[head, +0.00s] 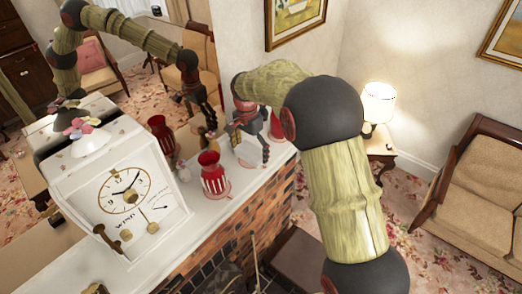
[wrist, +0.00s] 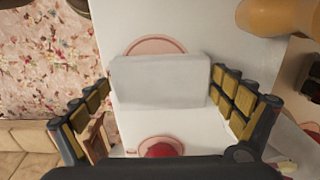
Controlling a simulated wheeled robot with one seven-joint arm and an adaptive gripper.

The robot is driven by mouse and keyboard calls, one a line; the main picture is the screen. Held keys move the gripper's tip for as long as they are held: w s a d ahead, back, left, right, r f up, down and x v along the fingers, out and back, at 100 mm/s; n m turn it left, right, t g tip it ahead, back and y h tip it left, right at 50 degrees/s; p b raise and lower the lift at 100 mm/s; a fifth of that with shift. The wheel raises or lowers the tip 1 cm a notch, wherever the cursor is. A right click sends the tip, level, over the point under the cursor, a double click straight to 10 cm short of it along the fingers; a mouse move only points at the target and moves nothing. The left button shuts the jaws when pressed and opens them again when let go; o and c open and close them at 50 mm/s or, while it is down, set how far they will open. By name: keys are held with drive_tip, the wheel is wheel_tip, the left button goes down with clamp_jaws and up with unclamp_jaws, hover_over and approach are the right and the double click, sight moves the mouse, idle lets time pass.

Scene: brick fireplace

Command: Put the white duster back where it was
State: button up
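The white duster (wrist: 160,82) is a plain pale block in the middle of the wrist view. My gripper (wrist: 161,80) has one fingertip at each side edge of it and appears shut on it, above the white mantel (wrist: 190,125). A pink disc (wrist: 152,44) lies on the mantel, partly hidden behind the duster.
A red striped vase (head: 214,178) stands left of my gripper, and a large white clock (head: 125,190) further left. A red object (head: 277,125) is just right of my gripper. A mirror behind the mantel reflects my arm. A lit lamp (head: 378,103) and sofa (head: 480,185) stand right.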

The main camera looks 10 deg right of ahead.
sight(250, 151)
idle(0.3)
wheel_tip(250, 151, up, 11)
drive_tip(key=s+r+n+t, duration=0.1)
drive_tip(key=s+r+n, duration=0.2)
drive_tip(key=s+r, duration=0.45)
drive_tip(key=s+d+f+n+t, duration=0.1)
drive_tip(key=s+n, duration=0.3)
drive_tip(key=s, duration=0.9)
drive_tip(key=s+d+f+n+t, duration=0.1)
drive_tip(key=s+n, duration=0.4)
drive_tip(key=s, duration=0.8)
drive_tip(key=f+t, duration=0.1)
drive_tip(key=t, duration=0.1)
drive_tip(key=shift+s+d+f+t+b, duration=0.2)
drive_tip(key=shift+s+d+t+b, duration=0.1)
drive_tip(key=shift+d+t+b, duration=0.1)
drive_tip(key=shift+f, duration=0.1)
